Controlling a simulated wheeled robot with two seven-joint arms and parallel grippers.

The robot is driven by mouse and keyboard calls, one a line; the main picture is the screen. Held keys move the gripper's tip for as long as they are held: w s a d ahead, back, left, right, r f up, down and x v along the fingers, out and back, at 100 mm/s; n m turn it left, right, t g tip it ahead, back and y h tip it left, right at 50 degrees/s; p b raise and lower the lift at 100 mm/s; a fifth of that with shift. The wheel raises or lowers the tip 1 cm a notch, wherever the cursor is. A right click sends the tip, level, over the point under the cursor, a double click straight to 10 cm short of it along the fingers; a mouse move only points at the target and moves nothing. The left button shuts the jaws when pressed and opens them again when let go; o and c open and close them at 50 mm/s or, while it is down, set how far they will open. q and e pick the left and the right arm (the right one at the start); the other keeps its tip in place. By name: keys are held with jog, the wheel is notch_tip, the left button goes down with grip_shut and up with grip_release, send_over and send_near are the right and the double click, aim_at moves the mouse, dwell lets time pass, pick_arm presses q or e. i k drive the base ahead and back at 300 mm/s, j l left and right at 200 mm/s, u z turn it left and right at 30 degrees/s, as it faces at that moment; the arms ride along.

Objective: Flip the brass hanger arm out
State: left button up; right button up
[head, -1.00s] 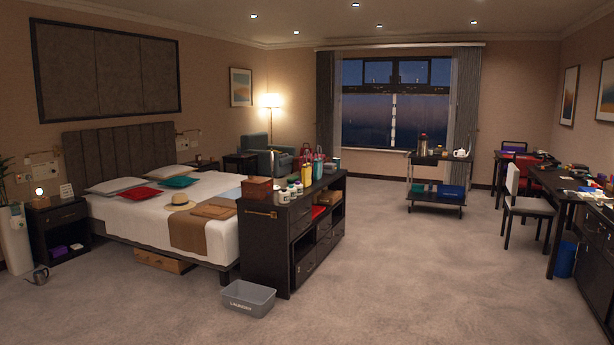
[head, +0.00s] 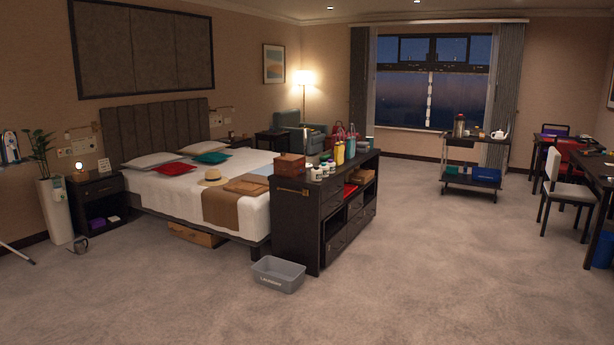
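A small brass bar, which looks like the hanger arm (head: 292,191), is on the near end panel of the dark minibar cabinet (head: 294,222), close under its top. It appears to lie flat along the panel; at this distance I cannot make out its pivot. Neither of my grippers shows in the head view.
A grey laundry bin (head: 278,275) stands on the carpet before the cabinet's near end. The bed (head: 180,200) is left of the cabinet. A trolley (head: 470,185) and white chair (head: 567,195) stand to the right. Open carpet (head: 400,270) lies in front and right.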

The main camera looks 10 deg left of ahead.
aim_at(304, 193)
jog(key=i+j, duration=0.25)
jog(key=i, duration=0.5)
jog(key=i+j+u, duration=0.1)
jog(key=i+j, duration=0.15)
jog(key=i, duration=0.45)
jog(key=i+j, duration=0.15)
jog(key=i, duration=0.6)
jog(key=i+j+u, duration=0.1)
jog(key=i, duration=0.6)
jog(key=i+j, duration=0.2)
jog(key=i, duration=0.55)
jog(key=j+u, duration=0.05)
